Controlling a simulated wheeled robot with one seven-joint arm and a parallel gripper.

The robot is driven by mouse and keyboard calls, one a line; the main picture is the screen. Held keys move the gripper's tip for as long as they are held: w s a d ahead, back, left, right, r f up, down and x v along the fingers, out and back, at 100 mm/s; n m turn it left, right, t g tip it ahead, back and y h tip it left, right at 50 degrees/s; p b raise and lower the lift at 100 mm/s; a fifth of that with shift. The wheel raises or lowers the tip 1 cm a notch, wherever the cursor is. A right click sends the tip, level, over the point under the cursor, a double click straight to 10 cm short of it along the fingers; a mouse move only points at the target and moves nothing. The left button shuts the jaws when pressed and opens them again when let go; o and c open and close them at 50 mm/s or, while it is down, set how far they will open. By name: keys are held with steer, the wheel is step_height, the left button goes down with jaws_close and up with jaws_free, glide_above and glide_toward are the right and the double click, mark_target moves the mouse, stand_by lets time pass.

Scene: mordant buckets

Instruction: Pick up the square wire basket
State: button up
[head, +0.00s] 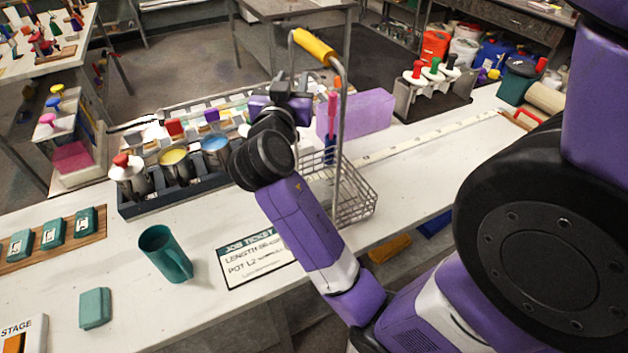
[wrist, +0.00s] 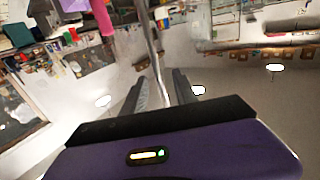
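The square wire basket (head: 357,190) stands on the white table, right of my forearm, partly hidden behind it. Its tall metal handle rises to a yellow grip (head: 313,46). A pink-topped stick shows in or behind the basket. My gripper (head: 300,88) is at the upper part of the handle, below the yellow grip. In the wrist view my gripper (wrist: 160,80) has its two dark fingers apart, with a thin metal rod of the handle (wrist: 152,45) passing between them. Gaps seem to show beside the rod. Fingertip contact is hard to make out.
A purple block (head: 368,112) stands behind the basket. A rack of tins (head: 200,185) lies left of my arm, with a teal mug (head: 165,254) in front. A job ticket (head: 255,258) lies flat nearby. White table is clear right of the basket.

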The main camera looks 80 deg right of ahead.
steer(key=shift+w+d, duration=0.1)
steer(key=shift+d, duration=0.4)
jaws_close()
stand_by(1.1)
